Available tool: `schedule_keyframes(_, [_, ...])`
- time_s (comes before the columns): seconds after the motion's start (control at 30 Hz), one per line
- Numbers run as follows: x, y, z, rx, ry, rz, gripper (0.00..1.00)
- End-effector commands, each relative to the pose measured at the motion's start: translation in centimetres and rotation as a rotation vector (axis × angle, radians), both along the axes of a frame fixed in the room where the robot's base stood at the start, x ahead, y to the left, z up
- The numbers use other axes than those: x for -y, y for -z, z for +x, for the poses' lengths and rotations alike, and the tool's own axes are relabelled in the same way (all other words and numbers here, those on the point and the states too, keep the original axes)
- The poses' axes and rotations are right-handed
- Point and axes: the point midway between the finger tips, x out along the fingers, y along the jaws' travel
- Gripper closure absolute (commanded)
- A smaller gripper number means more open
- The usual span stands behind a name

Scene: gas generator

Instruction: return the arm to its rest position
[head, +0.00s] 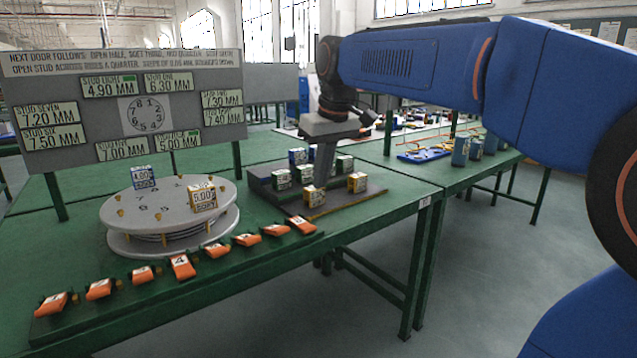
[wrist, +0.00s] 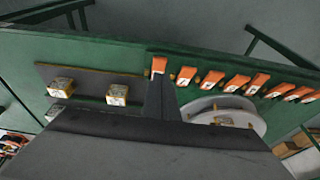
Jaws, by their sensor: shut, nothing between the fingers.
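My blue arm crosses the upper right of the head view. My gripper (head: 321,182) hangs from its end, pointing down over the dark tray of small boxes on the green table. Its fingers are together with nothing between them. In the wrist view the closed fingers (wrist: 159,80) stick up at the middle, in front of the table. An orange lever tip shows just beyond their end there. Some boxes are partly hidden behind the fingers in the head view.
A round grey turntable (head: 121,214) carries two labelled boxes. A row of numbered orange levers (head: 182,267) lines the table's front edge. A sign board (head: 60,90) stands behind. Blue cups (head: 461,151) stand at the right.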

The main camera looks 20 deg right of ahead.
Motion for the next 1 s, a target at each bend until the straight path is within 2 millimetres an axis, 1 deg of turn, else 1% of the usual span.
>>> schedule_keyframes(0.43, [0.0, 0.0, -0.1, 0.001, 0.001, 0.001, 1.0])
schedule_keyframes(0.53, [0.2, 0.3, -0.9, 0.005, 0.009, 0.0, 1.0])
schedule_keyframes(0.67, [0.9, 1.7, -3.5, 0.018, 0.039, 0.001, 1.0])
schedule_keyframes(0.77, [1.6, 3.6, -6.5, 0.031, 0.073, 0.003, 1.0])
schedule_keyframes(0.9, [2.5, 6.6, -10.6, 0.051, 0.12, 0.005, 1.0])
schedule_keyframes(0.97, [2.8, 8.0, -12.3, 0.06, 0.14, 0.005, 1.0])
schedule_keyframes(1.0, [3.1, 9.0, -13.5, 0.065, 0.154, 0.005, 1.0])
